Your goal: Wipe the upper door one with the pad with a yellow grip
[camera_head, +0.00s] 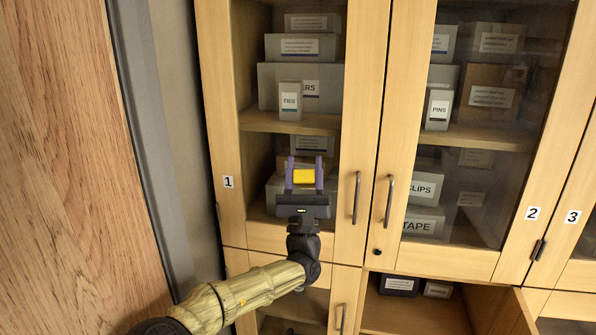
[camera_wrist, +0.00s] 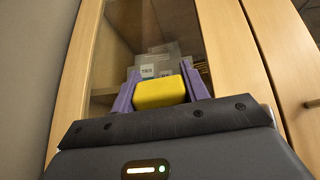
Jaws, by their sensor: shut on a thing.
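The upper door one (camera_head: 255,150) is a light wooden frame with a glass pane, shut, marked with a "1" label on its left stile. My gripper (camera_head: 304,177) is in front of the lower part of its glass. Its purple fingers are shut on the yellow grip of the pad (camera_head: 303,176). In the wrist view the yellow grip (camera_wrist: 159,92) sits between the two fingers, with the door's glass (camera_wrist: 130,35) beyond. The wiping face of the pad is hidden, and I cannot tell whether it touches the glass.
Door one's dark handle (camera_head: 356,198) stands out right of my gripper. The handle of door two (camera_head: 389,202) is beside it. A wooden panel (camera_head: 70,180) and a grey post (camera_head: 160,140) are at the left. An open compartment (camera_head: 415,310) is below door two.

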